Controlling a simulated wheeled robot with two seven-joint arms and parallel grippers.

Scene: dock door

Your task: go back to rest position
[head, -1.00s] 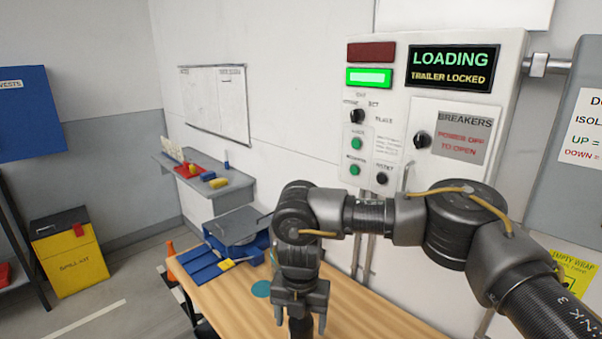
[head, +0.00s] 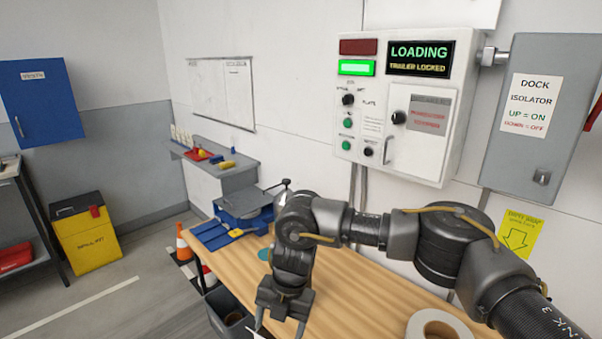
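My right arm comes in from the right edge and reaches across in front of the bench. Its gripper (head: 280,322) points down near the bottom of the view, over the front edge of the wooden bench (head: 345,300). Its two fingers stand apart, and I see nothing held between them. My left gripper is not in view.
A control panel (head: 440,165) reading LOADING and a grey dock isolator box (head: 535,150) are on the wall. On the bench are a blue case (head: 245,212) and a pale ring-shaped roll (head: 438,328). A grey bin (head: 232,318) stands by the bench's left side.

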